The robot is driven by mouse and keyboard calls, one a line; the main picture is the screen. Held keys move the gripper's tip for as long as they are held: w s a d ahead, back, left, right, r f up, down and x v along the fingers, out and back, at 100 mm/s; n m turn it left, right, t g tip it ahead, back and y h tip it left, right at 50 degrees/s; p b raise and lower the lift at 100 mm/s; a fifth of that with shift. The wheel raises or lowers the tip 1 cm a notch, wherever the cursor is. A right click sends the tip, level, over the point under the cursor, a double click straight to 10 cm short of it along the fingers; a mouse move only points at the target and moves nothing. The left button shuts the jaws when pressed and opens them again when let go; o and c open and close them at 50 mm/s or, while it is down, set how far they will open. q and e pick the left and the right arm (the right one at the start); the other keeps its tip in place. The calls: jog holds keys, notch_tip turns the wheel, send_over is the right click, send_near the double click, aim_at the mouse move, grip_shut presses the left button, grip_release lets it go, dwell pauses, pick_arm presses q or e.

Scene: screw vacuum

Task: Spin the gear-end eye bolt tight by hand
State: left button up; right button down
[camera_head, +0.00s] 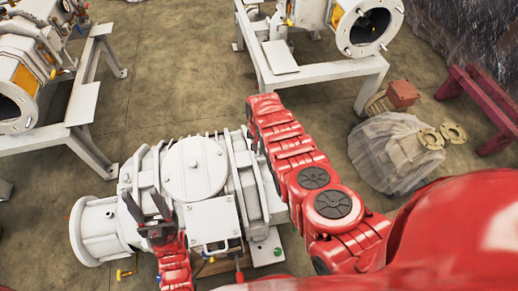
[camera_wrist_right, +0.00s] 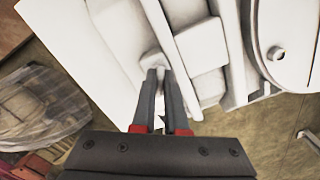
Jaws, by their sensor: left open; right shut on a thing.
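The white vacuum machine (camera_head: 195,168) stands in the middle of the head view, with a round lid on top and a flanged cylinder at its left end. My right arm reaches over its right end, and its gripper is hidden there. In the right wrist view, my right gripper (camera_wrist_right: 161,74) is shut on a small pale part (camera_wrist_right: 155,60) against the white housing. This may be the gear-end eye bolt, but its ring is not clear. My left gripper (camera_head: 147,196) is open over the left part of the machine, its dark fingers spread and pointing away.
White frames with similar machines stand at the back left (camera_head: 82,105) and back centre (camera_head: 325,72). A plastic-wrapped bundle (camera_head: 385,150) and a dark red stand (camera_head: 485,100) are on the right. Bare floor (camera_head: 165,65) lies behind the machine.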

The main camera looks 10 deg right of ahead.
jog(key=c, duration=0.9)
grip_release()
jog(key=shift+c, duration=0.2)
notch_tip(320, 180, up, 6)
jog(key=p, duration=0.4)
jog(key=shift+f, duration=0.1)
notch_tip(320, 180, up, 12)
jog(key=shift+f, duration=0.15)
